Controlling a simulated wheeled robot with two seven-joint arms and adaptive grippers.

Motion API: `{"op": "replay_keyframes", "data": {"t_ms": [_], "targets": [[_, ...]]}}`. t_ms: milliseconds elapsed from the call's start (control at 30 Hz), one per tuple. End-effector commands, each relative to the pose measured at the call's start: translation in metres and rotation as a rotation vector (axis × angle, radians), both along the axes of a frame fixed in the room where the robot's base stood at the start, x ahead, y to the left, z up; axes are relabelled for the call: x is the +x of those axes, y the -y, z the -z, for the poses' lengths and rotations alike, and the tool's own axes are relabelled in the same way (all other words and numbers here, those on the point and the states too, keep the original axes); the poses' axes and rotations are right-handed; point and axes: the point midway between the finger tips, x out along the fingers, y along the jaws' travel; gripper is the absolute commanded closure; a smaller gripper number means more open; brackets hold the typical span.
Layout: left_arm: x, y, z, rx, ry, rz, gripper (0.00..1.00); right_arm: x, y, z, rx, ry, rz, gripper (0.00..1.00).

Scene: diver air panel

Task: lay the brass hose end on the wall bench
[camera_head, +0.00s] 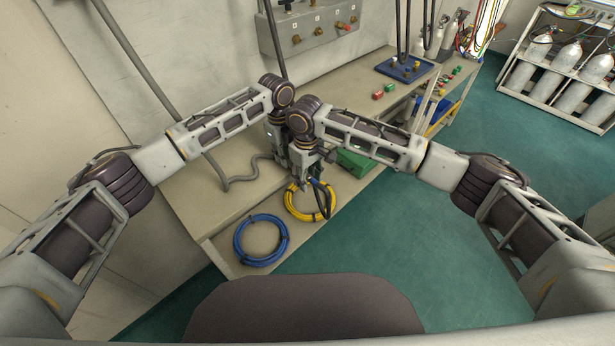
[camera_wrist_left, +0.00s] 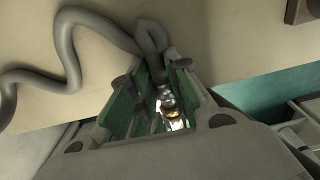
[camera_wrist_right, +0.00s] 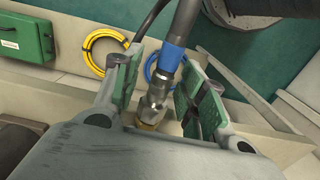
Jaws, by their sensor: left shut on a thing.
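The brass hose end (camera_wrist_left: 168,106) shows between my left gripper's jaws (camera_wrist_left: 158,88), partly hidden by them. A thick grey hose runs from there onto the wall bench (camera_head: 222,188). My left gripper (camera_head: 280,160) is shut on it over the bench. My right gripper (camera_head: 303,184) is lower and nearer, by the bench's front edge. In the right wrist view, a silver fitting with a brass collar and blue sleeve (camera_wrist_right: 158,90) lies between its jaws (camera_wrist_right: 158,78). A dark hose (camera_head: 326,206) hangs from it in a loop.
A yellow hose coil (camera_head: 292,208) and a blue hose coil (camera_head: 262,262) lie below the grippers. A green box (camera_head: 353,161) is to the right. A grey valve panel (camera_head: 318,34) is on the wall. The bench's left part is mostly bare.

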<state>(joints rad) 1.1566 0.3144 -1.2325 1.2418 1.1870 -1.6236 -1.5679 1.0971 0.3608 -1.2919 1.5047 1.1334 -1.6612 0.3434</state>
Motion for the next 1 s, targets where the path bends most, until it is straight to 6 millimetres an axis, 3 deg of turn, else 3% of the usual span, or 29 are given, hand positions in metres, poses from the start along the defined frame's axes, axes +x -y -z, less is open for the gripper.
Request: {"op": "replay_keyframes", "data": {"t_ms": [33,167,267,300,467,500,700,1000], "targets": [[-0.0002,-0.0001,0.0004,0.001,-0.001,0.0,1.0,0.0001,0.0001,0.0,0.0,0.0,0.0,0.68],[-0.0002,-0.0001,0.0004,0.001,-0.001,0.0,1.0,0.0001,0.0001,0.0,0.0,0.0,0.0,0.85],[-0.0002,-0.0001,0.0004,0.001,-0.001,0.0,1.0,0.0001,0.0001,0.0001,0.0,0.0,0.0,0.86],[-0.0002,-0.0001,0.0004,0.001,-0.001,0.0,1.0,0.0001,0.0001,0.0001,0.0,0.0,0.0,0.79],[-0.0002,-0.0001,0.0004,0.001,-0.001,0.0,1.0,0.0001,0.0002,0.0001,0.0,0.0,0.001,1.0],[-0.0001,0.0,0.0001,0.0,0.0,0.0,0.81,0.0001,0.0002,0.0001,0.0,0.0,0.001,1.0],[-0.0001,-0.0001,0.0001,0.0,0.0,0.0,0.57,0.0002,0.0002,0.0,0.0,0.0,0.001,1.0],[-0.0001,-0.0001,0.0,0.0,0.0,0.0,0.57,0.0001,0.0001,-0.0001,0.0,0.0,0.001,1.0]]}}
